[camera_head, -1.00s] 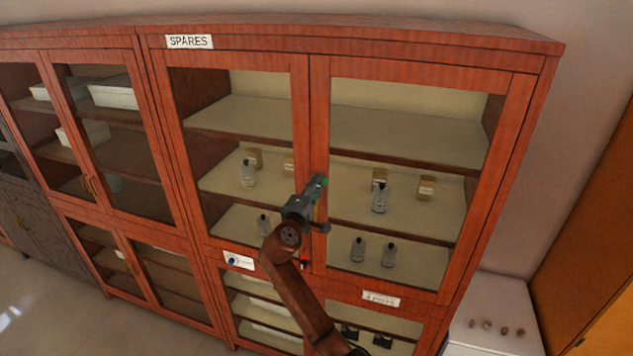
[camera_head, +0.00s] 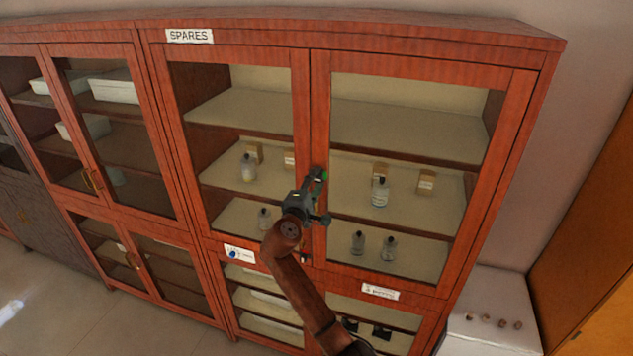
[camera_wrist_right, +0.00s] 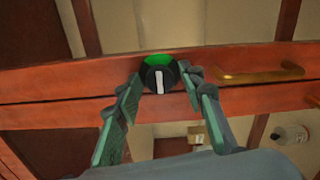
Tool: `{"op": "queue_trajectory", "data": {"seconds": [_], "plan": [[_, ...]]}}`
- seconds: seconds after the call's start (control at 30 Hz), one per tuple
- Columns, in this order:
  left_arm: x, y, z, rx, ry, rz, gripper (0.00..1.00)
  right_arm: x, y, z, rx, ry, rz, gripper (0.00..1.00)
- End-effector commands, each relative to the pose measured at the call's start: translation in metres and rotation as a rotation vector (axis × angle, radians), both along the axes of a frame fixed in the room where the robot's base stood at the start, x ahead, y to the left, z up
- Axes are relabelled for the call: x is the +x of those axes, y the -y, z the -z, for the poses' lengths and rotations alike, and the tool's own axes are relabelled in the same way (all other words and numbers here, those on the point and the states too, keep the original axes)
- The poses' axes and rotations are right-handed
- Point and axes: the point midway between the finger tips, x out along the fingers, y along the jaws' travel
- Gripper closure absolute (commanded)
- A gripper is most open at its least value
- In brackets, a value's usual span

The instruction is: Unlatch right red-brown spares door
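The right red-brown spares door (camera_head: 425,72) is a glazed upper door, closed against the left one, under the "SPARES" label (camera_head: 189,36). In the wrist view a round black knob (camera_wrist_right: 160,78) with a white pointer and a green arc sits on the red-brown door frame. The pointer stands roughly upright in that picture. A brass handle (camera_wrist_right: 262,75) is to its right. My right gripper (camera_head: 320,178) is at the meeting stiles. Its fingers (camera_wrist_right: 162,84) stand apart on either side of the knob, close to it; contact cannot be made out. My left gripper is out of view.
Bottles (camera_head: 380,192) and small boxes (camera_head: 426,181) stand on shelves behind the glass. A white surface (camera_head: 490,315) with several small round items is at the lower right. Another glazed cabinet (camera_head: 120,150) stands left. The floor shows at lower left.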

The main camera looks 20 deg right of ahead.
Motion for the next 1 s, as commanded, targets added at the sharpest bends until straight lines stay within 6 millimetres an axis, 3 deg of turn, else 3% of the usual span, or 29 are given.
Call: {"op": "queue_trajectory", "data": {"seconds": [0.43, 1.0], "plan": [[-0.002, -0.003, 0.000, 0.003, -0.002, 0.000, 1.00, -0.008, -0.006, 0.001, 0.001, 0.000, -0.001, 0.59], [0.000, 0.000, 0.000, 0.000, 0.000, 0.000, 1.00, -0.092, -0.062, 0.001, 0.002, 0.000, 0.000, 0.59]]}}
